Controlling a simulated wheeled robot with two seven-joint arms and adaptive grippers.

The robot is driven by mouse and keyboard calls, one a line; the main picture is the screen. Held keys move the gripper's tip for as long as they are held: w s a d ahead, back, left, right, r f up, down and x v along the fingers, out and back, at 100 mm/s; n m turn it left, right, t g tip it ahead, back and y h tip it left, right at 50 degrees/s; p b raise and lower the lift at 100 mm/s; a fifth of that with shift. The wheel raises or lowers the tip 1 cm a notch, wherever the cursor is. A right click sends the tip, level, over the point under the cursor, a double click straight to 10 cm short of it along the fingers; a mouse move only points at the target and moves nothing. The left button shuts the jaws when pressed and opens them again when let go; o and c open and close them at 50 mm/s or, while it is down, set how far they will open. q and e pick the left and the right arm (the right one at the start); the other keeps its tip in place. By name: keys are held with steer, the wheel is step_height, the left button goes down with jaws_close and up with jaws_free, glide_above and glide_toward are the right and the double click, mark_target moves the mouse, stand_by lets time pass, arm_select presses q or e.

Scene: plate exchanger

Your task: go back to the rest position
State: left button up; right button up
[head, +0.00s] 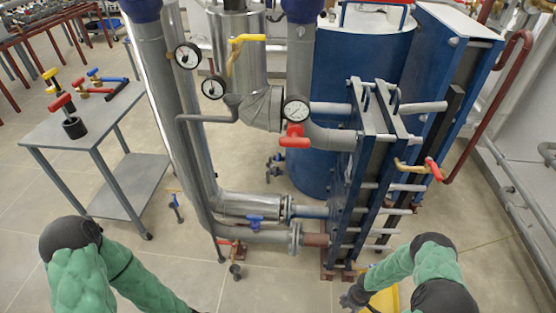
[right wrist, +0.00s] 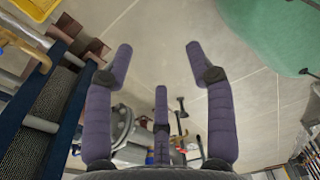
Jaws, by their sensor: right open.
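My right gripper (right wrist: 158,62) shows in the right wrist view with its purple padded fingers spread apart and nothing between them. In the head view my right arm comes in at the lower right, and a dark end part of it shows near the bottom edge, by the foot of the plate exchanger (head: 346,180). My left arm reaches in at the lower left of the head view and runs out of the bottom edge, so my left gripper is hidden. The exchanger is a blue frame with grey tie bars.
A grey table (head: 92,118) with several colored-handle valves stands at the left. Silver pipes (head: 165,110) with gauges and a blue tank (head: 325,60) stand in the middle. A yellow object (head: 385,297) lies low beside my right arm. Open tiled floor (head: 270,275) lies in front.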

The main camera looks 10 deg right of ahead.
steer(key=w+a+r+m+y+p, duration=0.15)
steer(key=a+r+m, duration=0.25)
steer(key=a+r, duration=0.45)
steer(key=w+a+r+m+y+p, duration=0.15)
steer(key=a+r+m, duration=0.3)
steer(key=a, duration=0.75)
steer(key=s+a+r+m+p, duration=0.2)
steer(key=s+a+r+m, duration=0.4)
steer(key=r, duration=0.3)
steer(key=shift+a+m+p, duration=0.15)
steer(key=shift+m+p, duration=0.25)
steer(key=shift+m, duration=0.25)
steer(key=shift+r, duration=0.1)
